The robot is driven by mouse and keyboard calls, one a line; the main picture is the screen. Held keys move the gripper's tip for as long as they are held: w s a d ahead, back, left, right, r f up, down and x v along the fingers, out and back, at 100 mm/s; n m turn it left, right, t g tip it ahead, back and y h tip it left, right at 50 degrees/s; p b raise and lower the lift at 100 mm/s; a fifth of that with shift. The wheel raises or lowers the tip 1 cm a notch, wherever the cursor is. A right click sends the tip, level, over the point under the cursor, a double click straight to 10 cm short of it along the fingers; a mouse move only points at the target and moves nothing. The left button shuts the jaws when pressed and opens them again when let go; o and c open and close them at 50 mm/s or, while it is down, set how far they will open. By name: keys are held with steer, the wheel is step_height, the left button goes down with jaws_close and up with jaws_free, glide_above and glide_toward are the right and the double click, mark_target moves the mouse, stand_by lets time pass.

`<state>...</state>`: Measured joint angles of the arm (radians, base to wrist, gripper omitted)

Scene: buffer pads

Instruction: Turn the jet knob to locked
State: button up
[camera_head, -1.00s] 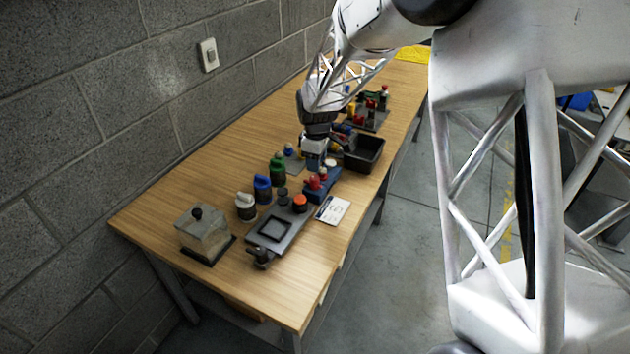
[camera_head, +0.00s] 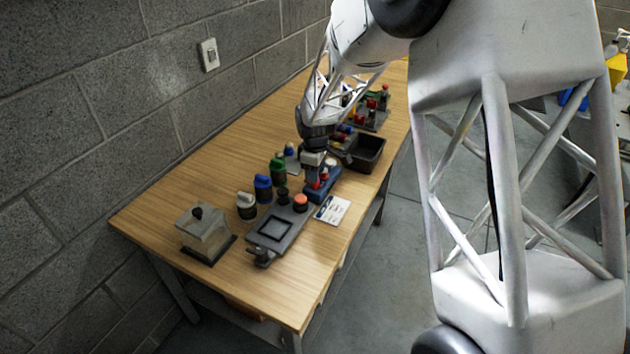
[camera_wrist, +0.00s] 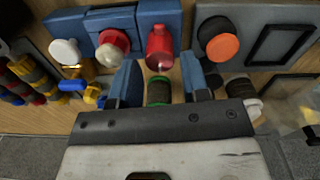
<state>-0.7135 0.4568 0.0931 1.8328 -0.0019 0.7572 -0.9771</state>
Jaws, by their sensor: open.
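My gripper (camera_head: 315,178) is open and points down over the blue block (camera_head: 330,185). In the wrist view, my gripper (camera_wrist: 158,66) has its two blue fingers apart. A red knob (camera_wrist: 159,47) on the blue block shows between and beyond the fingertips; I cannot tell whether they touch it.
An orange button (camera_head: 301,202) is on the grey plate. White (camera_head: 246,205), blue (camera_head: 263,187) and green (camera_head: 278,168) knobs stand in a row toward the wall. A black bin (camera_head: 364,153) is beyond my gripper. A covered box (camera_head: 203,232) stands near the left. A card (camera_head: 333,209) lies in front.

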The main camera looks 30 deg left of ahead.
steer(key=shift+f, duration=1.85)
steer(key=shift+c, duration=0.2)
steer(key=c, duration=0.6)
